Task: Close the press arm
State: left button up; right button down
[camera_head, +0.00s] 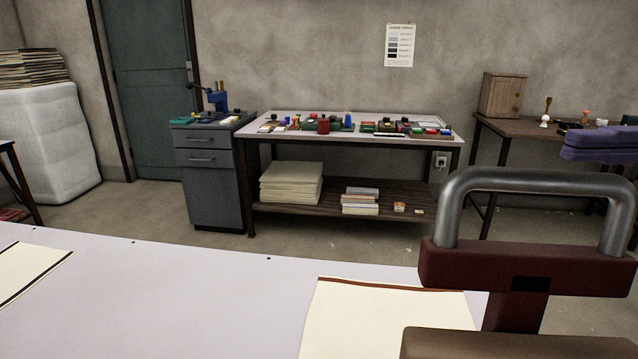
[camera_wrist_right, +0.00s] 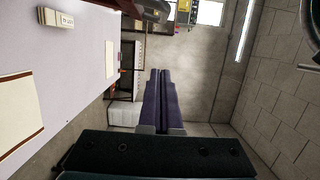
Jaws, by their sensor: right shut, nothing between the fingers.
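The press arm shows at the right of the head view as a dark red bar (camera_head: 460,264) with a thick grey metal U-shaped handle (camera_head: 530,180) standing up on it. A brown block (camera_head: 465,345) is in front of it at the bottom edge. My right gripper (camera_head: 572,148) has purple fingers and is at the right edge, just above the handle in the picture; I see no contact. Its fingers show together and empty in the right wrist view (camera_wrist_right: 163,90). My left gripper is not in view.
A pale worktable (camera_head: 200,300) fills the foreground, with a cream sheet (camera_head: 385,320) beside the press and another sheet (camera_head: 28,268) at left. Behind stand a bench (camera_head: 300,138) with small coloured items, a grey cabinet (camera_head: 210,185) and a side table (camera_head: 515,126). Floor lies between.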

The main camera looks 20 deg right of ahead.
jog(key=a+p, duration=0.7)
jog(key=a, duration=0.4)
jog(key=shift+s, duration=0.35)
